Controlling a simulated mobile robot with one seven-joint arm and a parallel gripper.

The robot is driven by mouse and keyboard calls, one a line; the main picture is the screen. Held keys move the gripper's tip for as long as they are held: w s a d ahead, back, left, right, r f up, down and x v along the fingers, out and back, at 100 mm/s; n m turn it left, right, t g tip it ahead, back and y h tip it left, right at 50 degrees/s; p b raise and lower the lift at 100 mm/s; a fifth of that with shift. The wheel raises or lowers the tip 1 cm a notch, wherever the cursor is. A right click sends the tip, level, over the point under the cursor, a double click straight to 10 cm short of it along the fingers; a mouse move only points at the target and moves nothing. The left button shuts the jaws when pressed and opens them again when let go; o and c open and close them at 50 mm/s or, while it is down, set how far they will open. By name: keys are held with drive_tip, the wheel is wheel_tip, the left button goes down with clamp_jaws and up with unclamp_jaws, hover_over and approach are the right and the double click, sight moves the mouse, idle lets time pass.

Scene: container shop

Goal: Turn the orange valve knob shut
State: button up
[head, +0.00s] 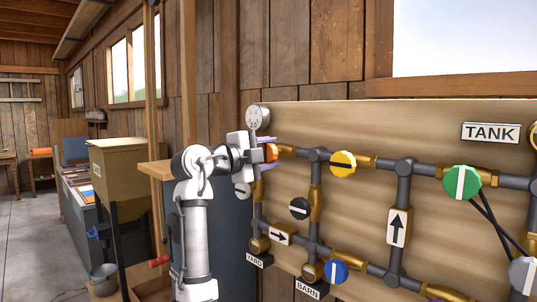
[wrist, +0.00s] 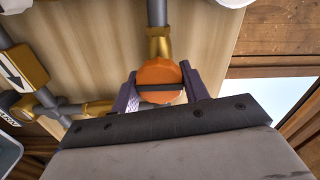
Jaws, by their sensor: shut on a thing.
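The orange valve knob (wrist: 158,76) sits on a brass valve body on the pipework. It is round, with a dark bar across its face that runs left to right in the wrist view. My gripper (wrist: 160,88) has one finger on each side of the knob and is shut on it. In the head view my gripper (head: 268,148) is at the upper left of the pipe board, and only part of the orange knob (head: 271,152) shows past it. The brass fitting behind the knob (wrist: 158,45) joins a grey pipe.
The wooden board (head: 370,125) also carries yellow (head: 342,163), black (head: 299,208), green (head: 462,182) and blue (head: 335,271) knobs. A pressure gauge (head: 258,117) is just above my gripper. A hopper (head: 125,165) stands left of my arm, with open floor (head: 30,240) beyond.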

drive_tip(key=o, duration=1)
drive_tip(key=b+v, duration=0.4)
drive_tip(key=v, duration=1)
